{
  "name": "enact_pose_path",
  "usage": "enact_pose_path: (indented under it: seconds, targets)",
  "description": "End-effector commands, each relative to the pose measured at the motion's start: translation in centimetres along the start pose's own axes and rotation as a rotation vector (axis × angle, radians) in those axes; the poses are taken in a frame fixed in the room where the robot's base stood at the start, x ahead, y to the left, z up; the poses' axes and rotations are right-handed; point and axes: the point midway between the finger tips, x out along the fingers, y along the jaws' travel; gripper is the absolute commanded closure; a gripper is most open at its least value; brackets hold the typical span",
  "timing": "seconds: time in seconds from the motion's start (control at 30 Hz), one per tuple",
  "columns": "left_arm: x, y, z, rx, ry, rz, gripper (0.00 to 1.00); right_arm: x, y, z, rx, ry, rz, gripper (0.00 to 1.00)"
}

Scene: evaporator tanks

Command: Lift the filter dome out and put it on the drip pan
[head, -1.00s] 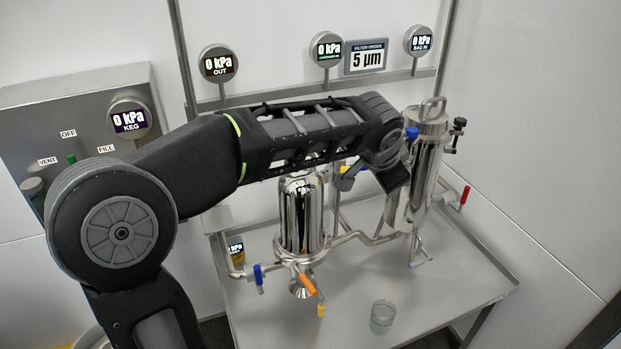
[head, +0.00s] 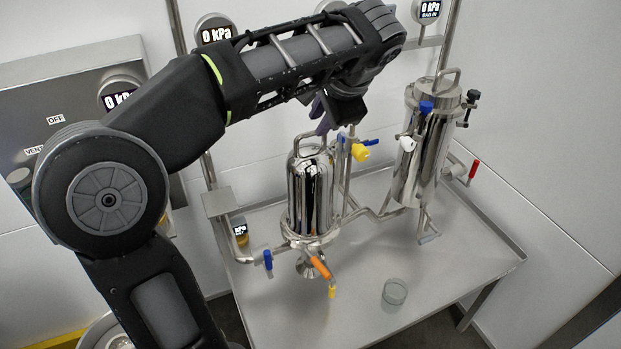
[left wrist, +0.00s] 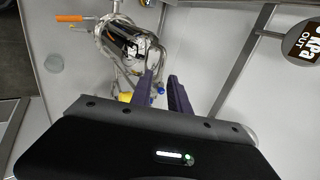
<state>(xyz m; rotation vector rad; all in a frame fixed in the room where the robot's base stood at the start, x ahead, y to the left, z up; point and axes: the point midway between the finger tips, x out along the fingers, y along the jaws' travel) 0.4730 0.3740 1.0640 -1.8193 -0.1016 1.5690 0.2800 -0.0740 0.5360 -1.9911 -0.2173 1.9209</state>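The filter dome (head: 311,195) is a shiny steel bell with a loop handle on top, upright on its pipework in the middle of the steel table. It also shows in the left wrist view (left wrist: 127,42), beyond the fingers. My left gripper (head: 324,122) hangs just above and slightly right of the dome's handle in the head view. Its two dark fingers (left wrist: 161,76) are apart with nothing held between them. My right gripper is not in view. I cannot pick out a separate drip pan; the bare steel table top (head: 345,270) is visible.
A taller steel filter housing (head: 425,150) with valves stands right of the dome. A glass cup (head: 394,292) sits at the table's front. An orange-handled valve (head: 320,267) projects in front of the dome. The table's right front is mostly clear.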

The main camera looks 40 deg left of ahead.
Motion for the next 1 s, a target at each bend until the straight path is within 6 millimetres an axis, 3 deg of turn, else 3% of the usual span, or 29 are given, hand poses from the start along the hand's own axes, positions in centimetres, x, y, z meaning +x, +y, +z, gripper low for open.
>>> enact_pose_path:
  seconds: [0.2, 0.57, 1.0]
  targets:
    - [2.2, 0.0, 0.1, -0.001, -0.002, 0.001, 0.78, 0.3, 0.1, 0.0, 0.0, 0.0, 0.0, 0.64]
    - [2.6, 0.0, 0.0, -0.001, -0.001, 0.001, 0.78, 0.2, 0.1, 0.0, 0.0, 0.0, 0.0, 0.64]
    - [7.5, -0.2, 0.2, 0.0, -0.001, 0.001, 0.78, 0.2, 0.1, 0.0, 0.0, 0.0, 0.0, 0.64]
